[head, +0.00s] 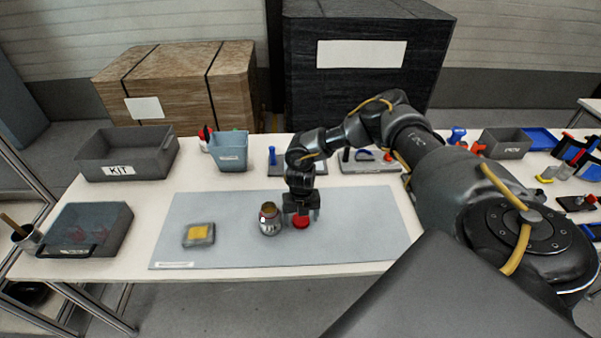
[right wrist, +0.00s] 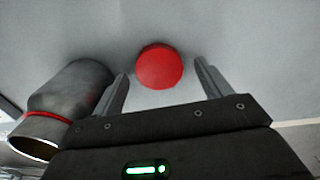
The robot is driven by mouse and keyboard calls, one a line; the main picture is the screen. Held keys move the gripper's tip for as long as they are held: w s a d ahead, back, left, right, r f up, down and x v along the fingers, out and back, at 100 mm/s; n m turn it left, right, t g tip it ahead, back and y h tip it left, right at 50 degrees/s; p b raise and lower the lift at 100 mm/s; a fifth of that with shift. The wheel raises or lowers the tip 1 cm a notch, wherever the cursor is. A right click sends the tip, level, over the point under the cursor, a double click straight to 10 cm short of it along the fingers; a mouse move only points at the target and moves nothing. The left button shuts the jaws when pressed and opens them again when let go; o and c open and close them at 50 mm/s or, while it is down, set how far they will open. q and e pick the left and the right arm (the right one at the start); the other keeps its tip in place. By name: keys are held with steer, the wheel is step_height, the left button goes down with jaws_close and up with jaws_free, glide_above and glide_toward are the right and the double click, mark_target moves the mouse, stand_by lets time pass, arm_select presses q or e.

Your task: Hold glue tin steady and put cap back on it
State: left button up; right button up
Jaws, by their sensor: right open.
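The glue tin (head: 269,219) stands upright and open on the grey-blue mat (head: 360,225). It also shows at the left of the right wrist view (right wrist: 68,100), with a red band near its mouth. The red cap (head: 301,221) lies on the mat just right of the tin, and it shows as a red disc in the right wrist view (right wrist: 160,66). My right gripper (head: 301,212) is open above the cap. Its fingers stand either side of the cap with gaps, not touching it. My left gripper is not in view.
A grey case with a yellow pad (head: 198,235) lies on the mat's left part. A KIT bin (head: 127,156), a blue-grey bin (head: 229,152) and a clear-lidded box (head: 87,230) stand to the left. Tool trays line the back. The mat's right part is clear.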

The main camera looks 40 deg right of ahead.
steer(key=shift+f, duration=0.3)
steer(key=c, duration=1.1)
steer(key=shift+o, duration=0.2)
steer(key=shift+r, duration=0.15)
steer(key=shift+r+b, duration=0.55)
steer(key=s+a+r+b, duration=0.3)
steer(key=a+r+b, duration=0.1)
steer(key=a+r, duration=0.7)
steer(key=a, duration=0.2)
steer(key=shift+a+r, duration=0.35)
